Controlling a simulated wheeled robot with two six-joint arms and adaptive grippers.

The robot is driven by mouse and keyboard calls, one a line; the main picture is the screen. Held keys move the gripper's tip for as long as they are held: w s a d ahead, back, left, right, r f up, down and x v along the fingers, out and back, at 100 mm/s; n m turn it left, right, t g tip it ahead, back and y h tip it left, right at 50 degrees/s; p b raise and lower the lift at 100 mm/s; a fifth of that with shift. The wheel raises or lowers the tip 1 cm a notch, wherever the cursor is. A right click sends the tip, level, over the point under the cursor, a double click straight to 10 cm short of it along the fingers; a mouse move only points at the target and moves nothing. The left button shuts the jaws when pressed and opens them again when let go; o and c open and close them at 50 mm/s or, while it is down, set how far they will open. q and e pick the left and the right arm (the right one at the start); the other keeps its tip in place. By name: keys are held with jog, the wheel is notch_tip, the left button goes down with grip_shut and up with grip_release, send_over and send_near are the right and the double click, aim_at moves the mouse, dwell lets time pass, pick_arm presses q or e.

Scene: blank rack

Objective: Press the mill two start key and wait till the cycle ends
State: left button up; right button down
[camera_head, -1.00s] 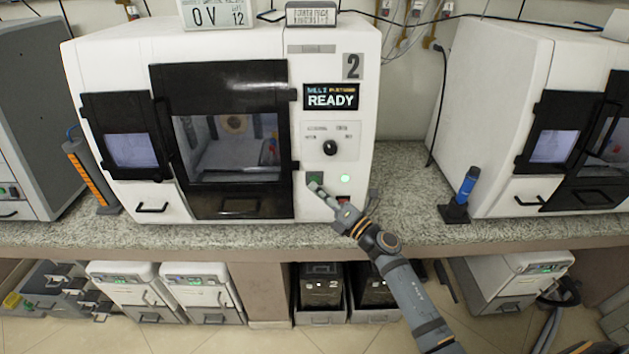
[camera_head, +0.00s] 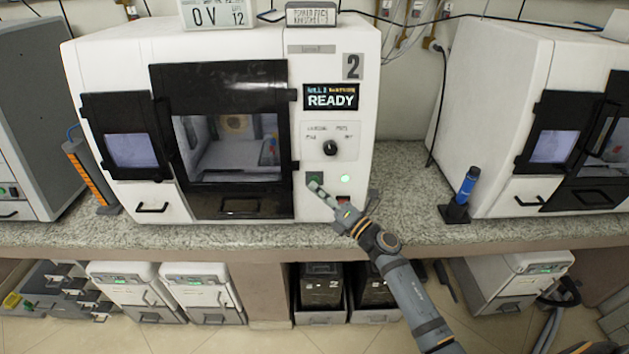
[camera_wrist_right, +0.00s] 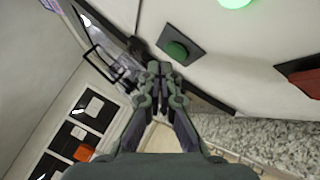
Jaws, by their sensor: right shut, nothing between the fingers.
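Mill two (camera_head: 335,65) is the white machine with a grey "2" label on the counter. Its screen (camera_head: 331,96) reads READY. Its green start key (camera_head: 315,178) sits on a dark plate at the lower right of the front; the right wrist view shows the key (camera_wrist_right: 177,50) clearly. My right gripper (camera_head: 314,187) is shut and empty, with its tips just below the key in the head view. In the wrist view the fingertips (camera_wrist_right: 160,68) are close to the key's plate; I cannot tell whether they touch. My left gripper is out of view.
A lit green lamp (camera_head: 345,178) and a red control (camera_head: 343,199) are beside the key. A black knob (camera_head: 330,148) is above. A blue cylinder in a black stand (camera_head: 465,187) stands to the right. The granite counter (camera_head: 407,215) between is clear.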

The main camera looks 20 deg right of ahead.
jog(key=shift+w, duration=0.1)
jog(key=shift+w+d, duration=0.15)
jog(key=shift+w, duration=0.15)
